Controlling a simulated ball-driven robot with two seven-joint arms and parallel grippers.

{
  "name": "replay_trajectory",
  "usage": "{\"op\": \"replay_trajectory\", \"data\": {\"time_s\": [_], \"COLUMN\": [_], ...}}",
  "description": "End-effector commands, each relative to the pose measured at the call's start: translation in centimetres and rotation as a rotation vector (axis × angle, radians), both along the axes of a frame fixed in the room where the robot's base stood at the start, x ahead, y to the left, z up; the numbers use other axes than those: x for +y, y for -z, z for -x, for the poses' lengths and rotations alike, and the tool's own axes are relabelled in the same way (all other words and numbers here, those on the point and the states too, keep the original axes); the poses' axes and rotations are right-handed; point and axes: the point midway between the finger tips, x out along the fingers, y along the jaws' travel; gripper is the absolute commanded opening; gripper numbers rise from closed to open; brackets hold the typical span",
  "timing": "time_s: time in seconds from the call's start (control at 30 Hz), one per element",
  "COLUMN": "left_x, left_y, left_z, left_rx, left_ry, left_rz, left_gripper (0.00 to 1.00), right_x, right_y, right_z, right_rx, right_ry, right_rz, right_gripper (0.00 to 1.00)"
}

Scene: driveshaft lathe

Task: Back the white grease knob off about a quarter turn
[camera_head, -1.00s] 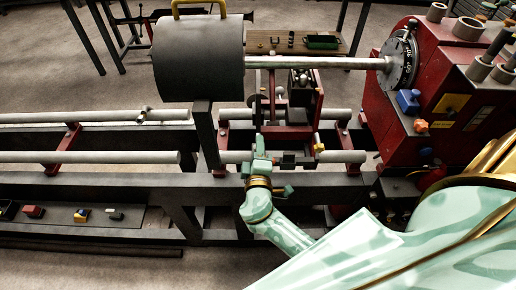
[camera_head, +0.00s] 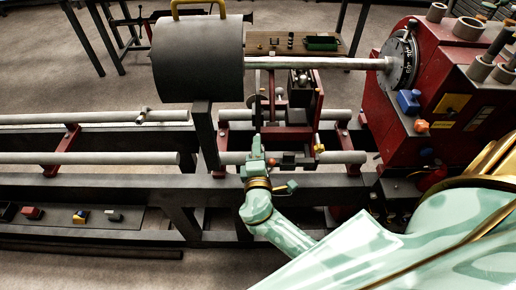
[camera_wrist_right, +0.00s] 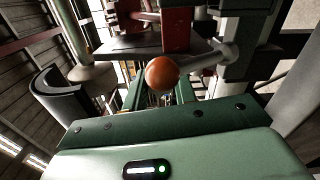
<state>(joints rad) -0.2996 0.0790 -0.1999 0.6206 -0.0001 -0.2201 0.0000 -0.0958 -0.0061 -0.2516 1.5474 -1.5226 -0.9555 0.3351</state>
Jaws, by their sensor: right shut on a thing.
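My right gripper (camera_head: 257,146) is at the lathe's carriage, upright in the middle of the head view. It is shut on what seems to be the white grease knob, which the fingers and wrist hide in the head view. In the right wrist view the fingers (camera_wrist_right: 160,97) are partly covered by an orange ball knob (camera_wrist_right: 162,73), which stands between the camera and the fingertips. The orange knob (camera_head: 288,158) also shows in the head view, just right of the gripper and apart from its fingertips. My left gripper is out of view.
The red carriage (camera_head: 317,104) stands right behind the gripper. The long rails (camera_head: 95,158) run to the left. The dark drum (camera_head: 199,60) and bright shaft (camera_head: 310,63) are above, with the red headstock (camera_head: 450,95) at right. Small blocks lie on the lower shelf (camera_head: 130,226).

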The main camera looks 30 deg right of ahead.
Motion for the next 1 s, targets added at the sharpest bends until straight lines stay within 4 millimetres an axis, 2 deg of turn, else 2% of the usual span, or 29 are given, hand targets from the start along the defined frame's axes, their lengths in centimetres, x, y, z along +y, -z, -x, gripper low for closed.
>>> {"op": "replay_trajectory", "data": {"time_s": [0.1, 0.13, 0.2, 0.5, 0.63, 0.77, 1.0], "left_x": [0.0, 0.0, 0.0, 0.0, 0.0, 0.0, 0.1], "left_y": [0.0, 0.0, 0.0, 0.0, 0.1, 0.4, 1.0], "left_z": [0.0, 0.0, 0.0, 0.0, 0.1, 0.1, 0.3], "left_rx": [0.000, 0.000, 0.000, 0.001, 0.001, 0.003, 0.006], "left_ry": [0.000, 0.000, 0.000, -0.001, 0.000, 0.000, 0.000], "left_rz": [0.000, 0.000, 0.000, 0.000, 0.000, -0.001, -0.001], "left_gripper": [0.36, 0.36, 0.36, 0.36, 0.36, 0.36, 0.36], "right_x": [0.0, 0.0, 0.0, 0.1, 0.7, 2.2, 5.6], "right_y": [0.1, 0.1, 0.1, 0.1, 0.1, 0.3, 0.3], "right_z": [0.0, 0.0, 0.0, 0.1, 1.1, 3.6, 9.3], "right_rx": [0.002, 0.002, 0.002, 0.000, 0.001, 0.003, 0.005], "right_ry": [0.000, 0.000, 0.000, 0.000, -0.001, -0.001, 0.000], "right_rz": [-0.001, -0.001, -0.001, -0.001, -0.003, -0.004, -0.004], "right_gripper": [0.04, 0.30, 0.49, 0.49, 0.49, 0.49, 0.49]}}
